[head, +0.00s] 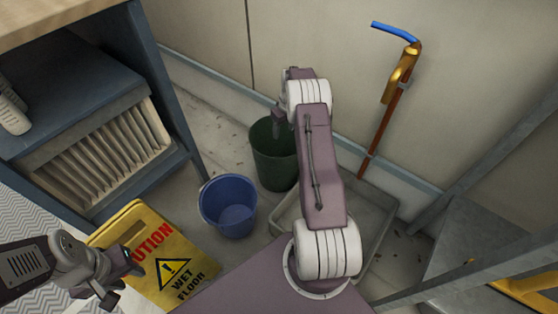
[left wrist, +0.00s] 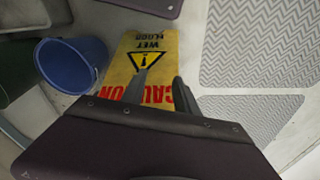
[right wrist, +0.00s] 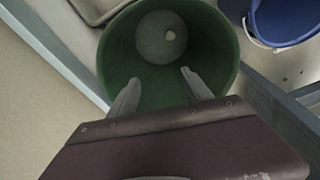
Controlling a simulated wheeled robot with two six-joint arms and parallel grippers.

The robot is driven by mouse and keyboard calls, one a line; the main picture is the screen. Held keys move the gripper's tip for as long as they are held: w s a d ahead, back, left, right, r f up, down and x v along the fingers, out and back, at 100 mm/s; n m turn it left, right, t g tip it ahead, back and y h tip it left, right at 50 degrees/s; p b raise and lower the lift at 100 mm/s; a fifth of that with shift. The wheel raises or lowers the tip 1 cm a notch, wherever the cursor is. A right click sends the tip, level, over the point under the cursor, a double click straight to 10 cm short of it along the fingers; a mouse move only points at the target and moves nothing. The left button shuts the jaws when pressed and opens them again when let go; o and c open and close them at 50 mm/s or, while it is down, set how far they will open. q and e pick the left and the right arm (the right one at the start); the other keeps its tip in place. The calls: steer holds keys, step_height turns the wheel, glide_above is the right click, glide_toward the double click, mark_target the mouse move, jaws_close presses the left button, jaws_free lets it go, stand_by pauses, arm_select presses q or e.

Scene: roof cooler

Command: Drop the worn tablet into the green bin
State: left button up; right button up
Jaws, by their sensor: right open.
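The green bin (head: 268,165) stands on the floor by the wall, partly hidden by my right arm. My right gripper (head: 280,125) points down over it. In the right wrist view the open, empty fingers (right wrist: 157,88) hang above the mouth of the green bin (right wrist: 118,50). A small pale round thing, probably the worn tablet (right wrist: 170,35), lies on the bin's grey bottom. My left gripper (head: 128,275) is at the lower left, over the yellow sign. In the left wrist view its fingers (left wrist: 160,88) are apart with nothing between them.
A blue bucket (head: 228,208) stands left of the bin. A yellow caution sign (head: 185,262) lies near the shelf unit (head: 150,75). A grey tray (head: 375,225) is on the floor to the right. A crowbar-like tool (head: 385,120) leans on the wall.

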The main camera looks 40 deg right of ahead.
step_height(320, 180, up, 8)
steer(key=s+p, duration=0.1)
steer(key=p, duration=0.4)
steer(key=shift+r, duration=0.25)
steer(key=shift+s, duration=0.1)
